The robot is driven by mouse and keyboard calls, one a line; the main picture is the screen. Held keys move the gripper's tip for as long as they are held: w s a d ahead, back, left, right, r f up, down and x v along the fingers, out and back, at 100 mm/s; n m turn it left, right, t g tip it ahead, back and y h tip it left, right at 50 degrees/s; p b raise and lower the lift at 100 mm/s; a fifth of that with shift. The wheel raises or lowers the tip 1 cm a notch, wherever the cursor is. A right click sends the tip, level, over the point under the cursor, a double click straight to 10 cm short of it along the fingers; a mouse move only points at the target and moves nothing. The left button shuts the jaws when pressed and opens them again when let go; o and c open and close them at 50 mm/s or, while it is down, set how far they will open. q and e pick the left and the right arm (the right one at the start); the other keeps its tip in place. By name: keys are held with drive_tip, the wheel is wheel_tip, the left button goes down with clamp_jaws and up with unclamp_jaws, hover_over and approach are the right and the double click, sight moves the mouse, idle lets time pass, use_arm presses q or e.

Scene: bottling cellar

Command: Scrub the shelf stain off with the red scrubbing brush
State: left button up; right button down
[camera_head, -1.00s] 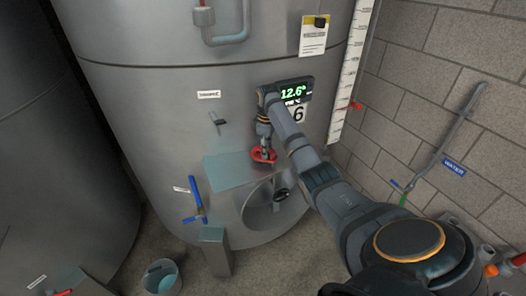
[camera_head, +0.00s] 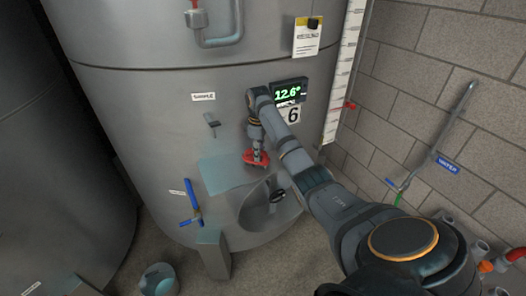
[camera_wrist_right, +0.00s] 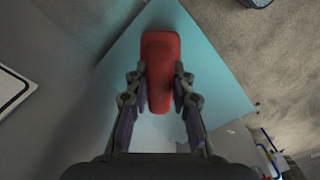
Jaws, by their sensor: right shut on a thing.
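The red scrubbing brush (camera_head: 256,160) is in my right gripper (camera_head: 256,148), over the right part of a pale teal shelf (camera_head: 219,176) on the front of the steel tank. In the right wrist view the red brush (camera_wrist_right: 160,62) lies between both fingers of my right gripper (camera_wrist_right: 160,85), with the teal shelf (camera_wrist_right: 215,85) below it. I cannot tell whether the brush touches the shelf. I cannot make out a distinct stain; the brush and gripper hide part of the shelf. My left gripper is not in view.
The steel tank (camera_head: 130,120) stands close behind the shelf. A round manway (camera_head: 262,207) is just below right, and a blue-handled valve (camera_head: 191,200) below left. A bucket (camera_head: 158,281) stands on the floor. A block wall with a hose pipe (camera_head: 440,140) is at the right.

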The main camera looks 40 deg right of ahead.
drive_tip(key=shift+w+a, duration=0.25)
drive_tip(key=shift+a, duration=0.95)
drive_tip(key=shift+w+a, duration=0.25)
drive_tip(key=shift+a, duration=0.9)
drive_tip(key=shift+w+a, duration=0.35)
drive_tip(key=shift+a, duration=0.55)
drive_tip(key=shift+d+r, duration=0.1)
drive_tip(key=shift+r, duration=0.05)
drive_tip(key=shift+d+r, duration=0.1)
drive_tip(key=shift+r, duration=1)
drive_tip(key=shift+s+r, duration=0.2)
drive_tip(key=shift+r, duration=0.2)
drive_tip(key=shift+w+f, duration=0.15)
drive_tip(key=shift+w, duration=0.05)
